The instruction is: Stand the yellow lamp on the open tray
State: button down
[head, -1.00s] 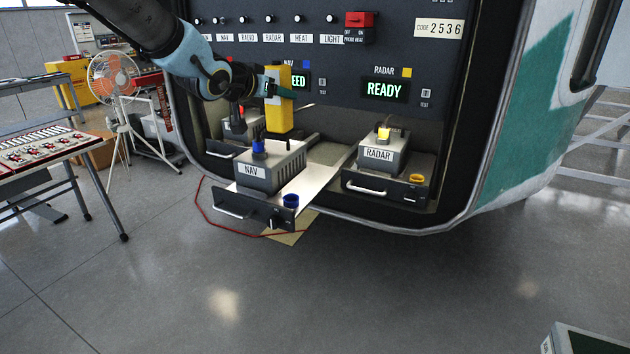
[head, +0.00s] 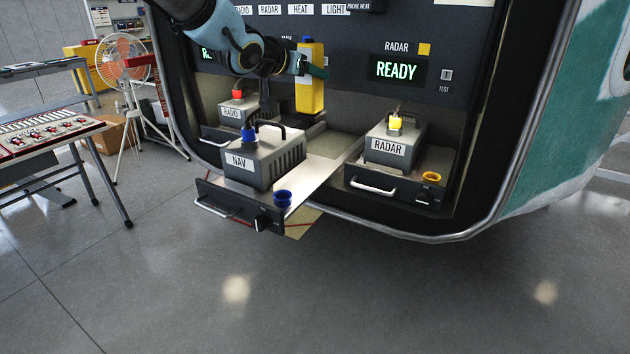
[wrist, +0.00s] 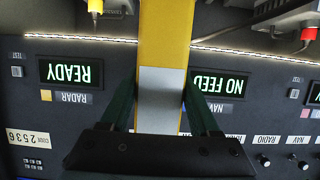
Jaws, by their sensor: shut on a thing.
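In the wrist view, both fingers of my gripper (wrist: 160,100) press the sides of the lamp (wrist: 165,40) around a pale grey patch. The open tray (head: 322,172) is pulled out below, with the grey NAV box (head: 275,160) on its left part and a blue cup at its front. The lamp appears above the tray's back part, behind the NAV box. Its base is clear of the tray.
The RADAR unit (head: 393,148) with a yellow plug is right of the tray. The RADIO unit (head: 235,118) with a red plug is behind on the left. The panel (head: 460,50) rises close behind the lamp. Bare tray metal lies right of the NAV box.

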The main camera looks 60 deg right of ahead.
aim_at(304, 85)
jog(key=f+b, duration=0.2)
jog(key=f, duration=0.1)
jog(key=shift+d+f+b, duration=0.1)
jog(key=shift+d+b, duration=0.2)
notch_tip(304, 85, down, 3)
jog(key=b, duration=0.2)
jog(key=shift+d+b, duration=0.1)
jog(key=shift+b, duration=0.3)
notch_tip(304, 85, down, 10)
jog(key=p, duration=0.2)
jog(key=shift+f, duration=0.1)
jog(key=shift+c, duration=0.6)
grip_release()
